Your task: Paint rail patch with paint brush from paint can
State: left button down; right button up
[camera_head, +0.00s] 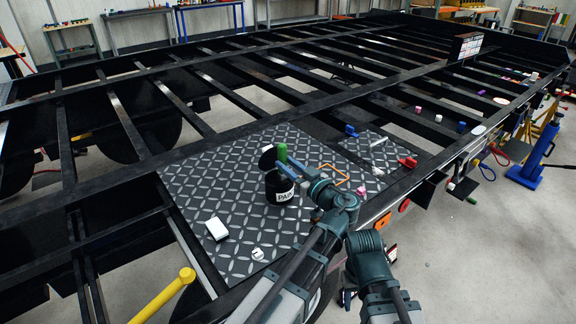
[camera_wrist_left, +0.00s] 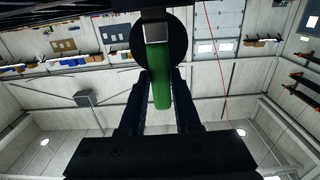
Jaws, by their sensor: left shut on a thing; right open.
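The black paint can (camera_head: 279,189) with a white label stands on the patterned metal plate. My left gripper (camera_head: 290,158) is shut on the green handle of the paint brush (camera_head: 282,152), above the can. In the left wrist view the green handle (camera_wrist_left: 160,75) sits between the fingers, with a silvery band at its end. A round black disc is behind it. The bristles are hidden. An orange outline (camera_head: 334,173), perhaps marking the rail patch, lies right of the can, partly behind my left wrist. My right gripper (camera_head: 348,295) is open, low beside the trailer, mostly hidden by its wrist.
A white block (camera_head: 216,229) and a small white piece (camera_head: 258,254) lie on the plate's near left. Blue, red and pink items lie to the right. Open gaps separate the dark trailer beams. A yellow bar (camera_head: 165,294) rises in front; a blue stand (camera_head: 535,155) is at right.

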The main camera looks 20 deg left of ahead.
notch_tip(320, 180, up, 9)
jog(key=p, duration=0.9)
jog(key=shift+w+a, duration=0.25)
jog(key=shift+w, duration=0.2)
jog(key=shift+f, duration=0.15)
notch_tip(320, 180, down, 8)
jog(key=b, duration=0.7)
jog(key=shift+r+b, duration=0.25)
jog(key=shift+b, duration=0.15)
